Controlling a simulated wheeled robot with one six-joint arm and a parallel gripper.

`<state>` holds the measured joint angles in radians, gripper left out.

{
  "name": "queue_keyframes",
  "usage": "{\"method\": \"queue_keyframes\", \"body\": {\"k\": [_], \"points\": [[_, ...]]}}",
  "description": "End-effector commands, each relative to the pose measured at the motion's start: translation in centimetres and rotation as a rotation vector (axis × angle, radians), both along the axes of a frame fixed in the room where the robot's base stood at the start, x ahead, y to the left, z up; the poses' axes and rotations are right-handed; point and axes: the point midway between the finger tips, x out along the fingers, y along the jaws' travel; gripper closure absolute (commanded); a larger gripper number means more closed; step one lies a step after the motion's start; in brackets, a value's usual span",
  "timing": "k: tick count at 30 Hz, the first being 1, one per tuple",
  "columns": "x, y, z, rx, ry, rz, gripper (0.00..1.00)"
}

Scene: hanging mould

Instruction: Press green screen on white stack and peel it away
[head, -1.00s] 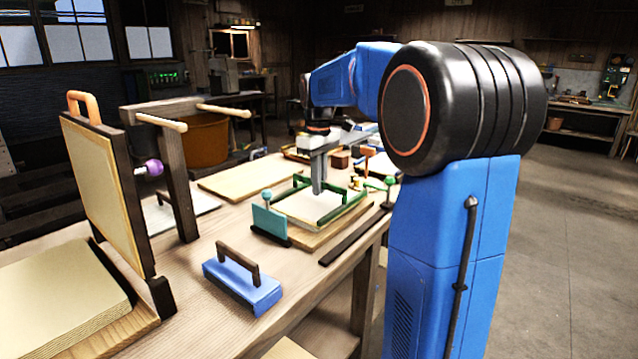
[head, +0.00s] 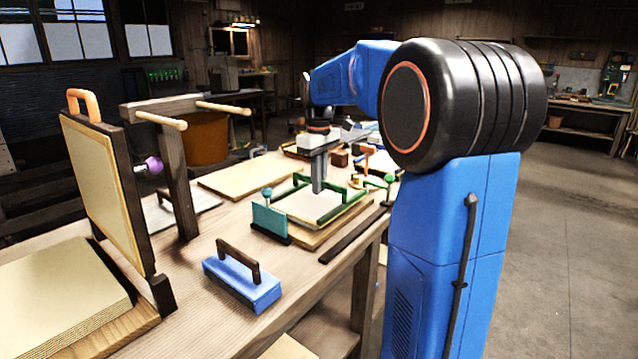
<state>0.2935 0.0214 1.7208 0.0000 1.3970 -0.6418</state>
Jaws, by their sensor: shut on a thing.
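The green screen (head: 341,208) is a green-edged frame around a pale sheet, on the table's far right part. The pale stack (head: 312,237) shows only as a light edge below it on a board; the rest is hidden under the screen. My gripper (head: 318,190) points straight down at the screen, with its fingers close together on the screen's green bar. The screen looks nearly level; whether it touches the stack or hovers just above it I cannot tell.
A teal block (head: 269,222) with a ball knob stands close left of the screen. A blue block with a dark handle (head: 242,283) lies nearer. An upright framed panel (head: 105,190) and a wooden post stand at left. A dark strip (head: 352,236) lies along the table's right edge.

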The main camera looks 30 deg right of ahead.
Motion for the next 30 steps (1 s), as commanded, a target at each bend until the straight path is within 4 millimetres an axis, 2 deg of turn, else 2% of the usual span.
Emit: {"method": "queue_keyframes", "body": {"k": [19, 30], "points": [[-0.07, 0.03, -0.34, 0.003, 0.007, 0.000, 1.00], [-0.01, 0.01, 0.59, 0.002, 0.004, 0.000, 1.00]]}}
